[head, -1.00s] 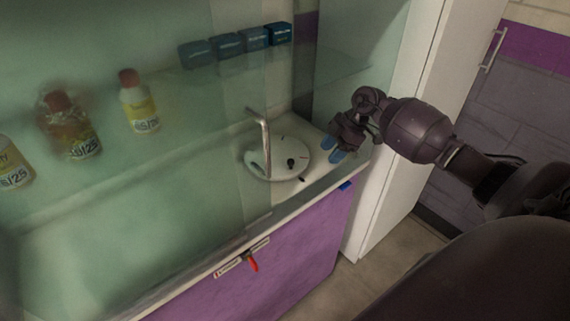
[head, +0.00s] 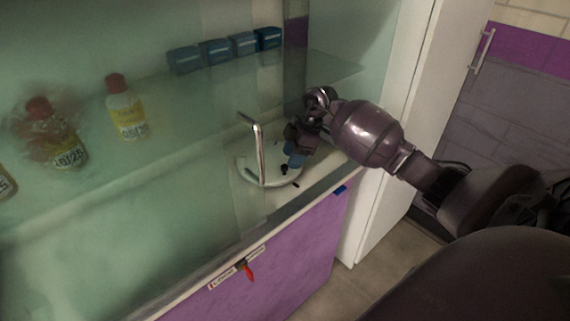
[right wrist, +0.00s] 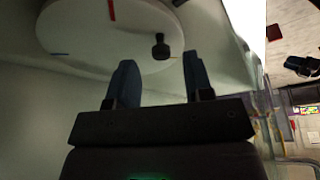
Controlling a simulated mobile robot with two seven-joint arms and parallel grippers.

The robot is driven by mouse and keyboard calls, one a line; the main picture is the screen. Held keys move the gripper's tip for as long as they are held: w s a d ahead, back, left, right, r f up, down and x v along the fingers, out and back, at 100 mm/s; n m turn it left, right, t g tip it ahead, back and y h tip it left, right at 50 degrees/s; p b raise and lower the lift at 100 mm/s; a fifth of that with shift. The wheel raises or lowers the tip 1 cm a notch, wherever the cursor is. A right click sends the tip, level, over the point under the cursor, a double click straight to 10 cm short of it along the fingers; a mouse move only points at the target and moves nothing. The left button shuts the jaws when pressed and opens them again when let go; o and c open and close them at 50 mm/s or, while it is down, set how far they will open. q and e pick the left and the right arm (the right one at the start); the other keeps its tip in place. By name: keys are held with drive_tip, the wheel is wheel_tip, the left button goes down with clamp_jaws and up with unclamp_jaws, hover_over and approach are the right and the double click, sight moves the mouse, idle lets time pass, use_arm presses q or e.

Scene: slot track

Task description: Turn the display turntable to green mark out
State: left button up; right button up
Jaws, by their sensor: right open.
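The display turntable (head: 273,166) is a white disc inside the glass-fronted case, partly hidden by my right gripper and a bent metal handle (head: 260,150). A black knob (head: 284,169) stands up near its rim. In the right wrist view the disc (right wrist: 95,40) carries a red mark (right wrist: 111,10) and a dark mark (right wrist: 60,54); I cannot make out a green one. My right gripper (head: 296,158) is open over the disc. In the wrist view the knob (right wrist: 160,47) appears just beyond the gap between its blue fingertips (right wrist: 158,64). My left gripper is not in view.
Glass covers the case's left part; bottles (head: 127,110) and several blue boxes (head: 215,52) show on a shelf. The case's front edge (head: 318,187) runs below my right arm. A white panel (head: 390,160) stands at the right. A red-handled item (head: 248,271) sits on the front.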

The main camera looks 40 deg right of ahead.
sight(284, 166)
drive_tip(key=shift+w+a+f, duration=0.25)
drive_tip(key=shift+a+f, duration=0.5)
drive_tip(key=shift+f, duration=0.05)
drive_tip(key=shift+w+a+f+b, duration=0.2)
drive_tip(key=shift+f+b, duration=0.2)
drive_tip(key=shift+f, duration=0.2)
clamp_jaws()
